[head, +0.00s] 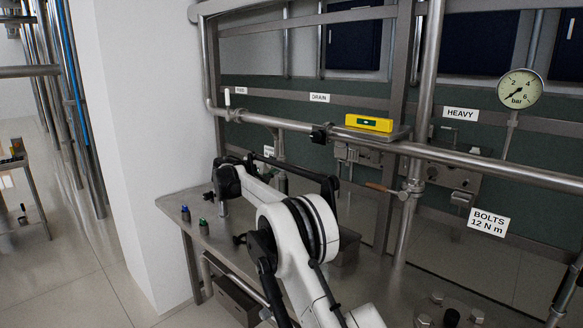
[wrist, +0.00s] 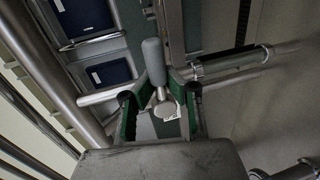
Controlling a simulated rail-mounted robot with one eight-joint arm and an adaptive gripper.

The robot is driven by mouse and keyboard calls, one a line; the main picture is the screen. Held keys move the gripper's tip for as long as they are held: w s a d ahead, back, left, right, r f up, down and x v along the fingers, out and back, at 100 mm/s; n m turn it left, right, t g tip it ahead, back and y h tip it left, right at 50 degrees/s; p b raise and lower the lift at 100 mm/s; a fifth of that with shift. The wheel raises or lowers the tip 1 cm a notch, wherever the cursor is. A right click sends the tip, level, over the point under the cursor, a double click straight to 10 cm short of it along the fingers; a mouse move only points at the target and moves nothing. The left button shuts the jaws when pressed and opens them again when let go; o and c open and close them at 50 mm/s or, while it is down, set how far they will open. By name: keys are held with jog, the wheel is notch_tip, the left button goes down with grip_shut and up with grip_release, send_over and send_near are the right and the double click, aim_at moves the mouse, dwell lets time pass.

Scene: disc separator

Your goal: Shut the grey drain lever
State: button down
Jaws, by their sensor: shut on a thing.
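The grey drain lever (wrist: 153,58) shows in the wrist view as a rounded grey grip on a short metal stem. My gripper (wrist: 160,98), with green-lined fingers, is shut on it; one finger is on each side of the stem and lower grip. The grip's upper end stands out beyond the fingertips. My arm reaches toward the pipework left of and below that label. There the lever and the fingertips cannot be made out clearly behind my arm.
A long steel pipe (head: 480,159) crosses the panel. A yellow level (head: 369,123) rests on a small shelf at the pipe. A valve with an orange-brown handle (head: 382,187) and a pressure gauge (head: 520,87) are to the right. Small blue (head: 185,213) and green (head: 203,226) items stand on the bench.

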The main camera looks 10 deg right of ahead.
dwell(0.3)
jog(key=c, duration=1.6)
grip_release()
jog(key=shift+c, duration=0.2)
jog(key=shift+a+r, duration=0.1)
jog(key=shift+a, duration=0.05)
jog(key=v, duration=1.1)
jog(key=shift+s+a, duration=0.25)
jog(key=shift+a, duration=0.05)
jog(key=shift+r, duration=0.1)
